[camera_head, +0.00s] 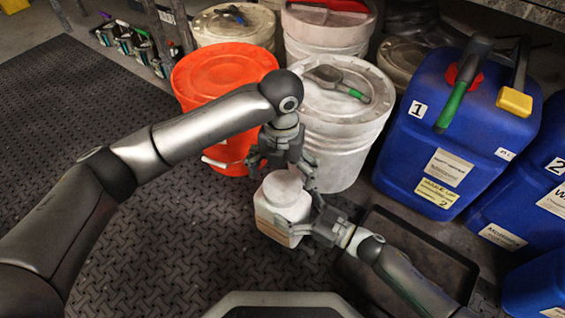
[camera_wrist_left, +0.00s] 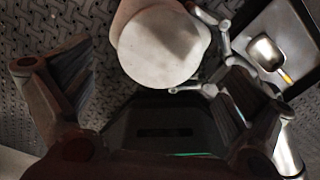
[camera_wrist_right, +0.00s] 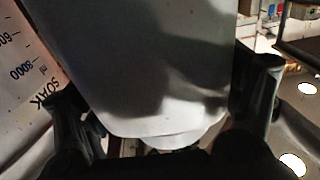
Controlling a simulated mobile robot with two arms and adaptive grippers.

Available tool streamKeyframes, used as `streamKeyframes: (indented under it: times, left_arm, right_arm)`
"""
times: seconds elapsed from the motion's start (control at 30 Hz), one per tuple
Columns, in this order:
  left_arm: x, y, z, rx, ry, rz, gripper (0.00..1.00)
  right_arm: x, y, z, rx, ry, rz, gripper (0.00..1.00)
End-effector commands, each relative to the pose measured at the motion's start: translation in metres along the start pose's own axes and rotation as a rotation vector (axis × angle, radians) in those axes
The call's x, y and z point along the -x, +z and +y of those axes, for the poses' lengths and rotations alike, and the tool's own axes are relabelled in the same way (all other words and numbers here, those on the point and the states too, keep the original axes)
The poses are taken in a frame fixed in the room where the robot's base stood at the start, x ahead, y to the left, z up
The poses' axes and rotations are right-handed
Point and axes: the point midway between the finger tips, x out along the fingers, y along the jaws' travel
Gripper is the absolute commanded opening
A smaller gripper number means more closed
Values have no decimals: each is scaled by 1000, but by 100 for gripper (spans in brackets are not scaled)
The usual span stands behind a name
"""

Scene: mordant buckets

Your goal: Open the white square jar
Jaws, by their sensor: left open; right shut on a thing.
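The white square jar (camera_head: 272,222) has a round white lid (camera_head: 284,188) seated on it and is nearly upright. My right gripper (camera_head: 308,216) is shut on the jar's body from the right, below the lid. In the right wrist view the pale jar (camera_wrist_right: 150,60) fills the space between its fingers. My left gripper (camera_head: 281,164) is open and points down just above the lid. In the left wrist view the lid (camera_wrist_left: 160,48) lies beyond the two spread fingers, nothing between them. Whether the jar's bottom touches the floor is hidden.
An orange bucket (camera_head: 222,76) and a white bucket (camera_head: 345,115) with a green-handled scoop (camera_head: 335,80) on top stand close behind the jar. A black tray (camera_head: 425,245) lies at right. Blue canisters (camera_head: 440,130) stand further right. The patterned floor mat (camera_head: 170,235) at left is clear.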

Motion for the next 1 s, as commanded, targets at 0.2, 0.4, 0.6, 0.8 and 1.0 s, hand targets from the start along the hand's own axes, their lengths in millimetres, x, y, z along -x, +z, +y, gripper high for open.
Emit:
streamKeyframes:
  times: [0.2, 0.4, 0.6, 0.8, 1.0]
  left_arm:
    - [-34, 0, 0, 2, 0, 2, 100]
    - [-48, 1, 0, 1, -1, -1, 100]
    - [-50, 1, 0, 1, -1, -3, 100]
    - [-50, 1, 0, 1, -1, -3, 86]
    - [-50, 1, 0, 1, -1, -3, 60]
  right_arm:
    - [0, 1, -1, -2, -1, -1, 19]
    - [0, 1, -1, -2, -1, -1, 19]
    - [0, 1, -1, -2, -1, -1, 19]
    - [0, 1, -1, -2, -1, -1, 19]
    - [0, 1, -1, -1, -1, -1, 19]
